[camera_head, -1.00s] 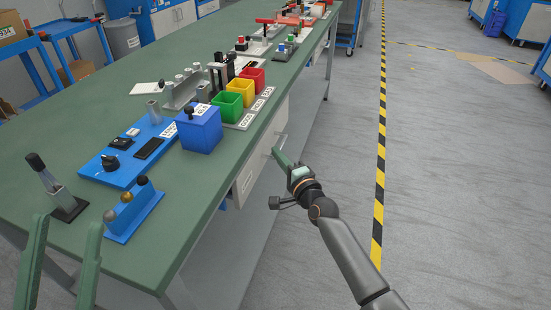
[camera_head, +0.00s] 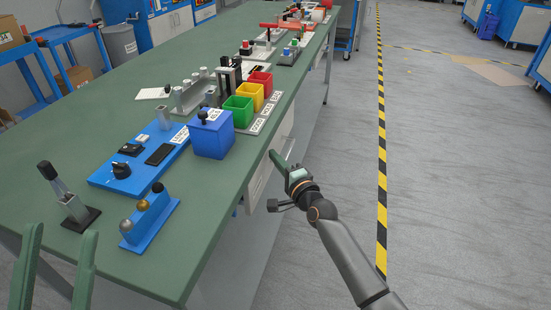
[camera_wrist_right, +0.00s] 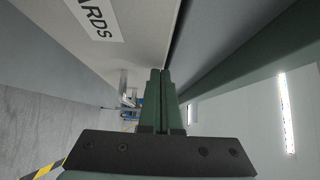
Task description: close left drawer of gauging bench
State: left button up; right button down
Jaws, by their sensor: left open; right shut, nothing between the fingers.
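The green-topped gauging bench (camera_head: 215,185) runs from the lower left to the upper right. A pale drawer front (camera_head: 257,183) shows under its right edge, partly behind my right gripper (camera_head: 276,155). In the right wrist view the drawer front (camera_wrist_right: 135,30) fills the upper left, with a label ending in "ARDS" (camera_wrist_right: 95,17). My right gripper's fingers (camera_wrist_right: 161,72) are together and empty, close beside the front near its edge; I cannot tell if they touch. How far the drawer stands out is unclear. My left gripper (camera_head: 60,230) is open and empty at the bench's near left.
On the bench stand a blue box (camera_head: 211,135), green, yellow and red bins (camera_head: 240,110), a blue fixture plate (camera_head: 120,175) and a blue stand with balls (camera_head: 150,218). The grey floor (camera_head: 330,150) right of the bench is open, with a striped line (camera_head: 381,150).

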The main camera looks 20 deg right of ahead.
jog(key=shift+a, duration=0.1)
jog(key=shift+w+a+r, duration=0.1)
jog(key=shift+w+a, duration=0.5)
jog(key=shift+a, duration=0.15)
jog(key=shift+w+a, duration=0.1)
jog(key=shift+a, duration=0.05)
jog(key=shift+a+r, duration=0.1)
jog(key=shift+a, duration=0.05)
